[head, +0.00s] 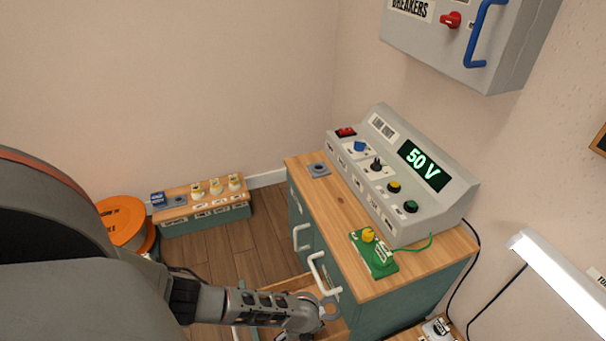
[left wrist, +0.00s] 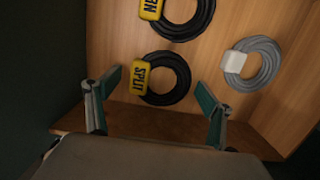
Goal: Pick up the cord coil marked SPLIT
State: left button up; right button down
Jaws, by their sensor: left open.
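The SPLIT coil (left wrist: 181,72) is a black cord ring with a yellow tag (left wrist: 139,77) reading SPLIT. It lies on a wooden drawer floor (left wrist: 213,60) in the left wrist view. My left gripper (left wrist: 158,84) is open, with one finger on each side of the coil in the picture. The fingers appear apart from the coil, and nothing is between them but the view of it. In the head view my left arm (head: 255,306) reaches over the open drawer (head: 293,281); its fingers cannot be made out there.
Another black coil (left wrist: 190,22) with a yellow tag, partly cut off, lies above the SPLIT coil. A grey coil (left wrist: 262,65) with a white tag lies to its right. The cabinet (head: 403,300) carries a 50 V console (head: 452,195) and a green block (head: 377,262).

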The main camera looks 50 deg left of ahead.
pick_arm(q)
jog(key=shift+w+r, duration=0.2)
jog(key=c, duration=1.2)
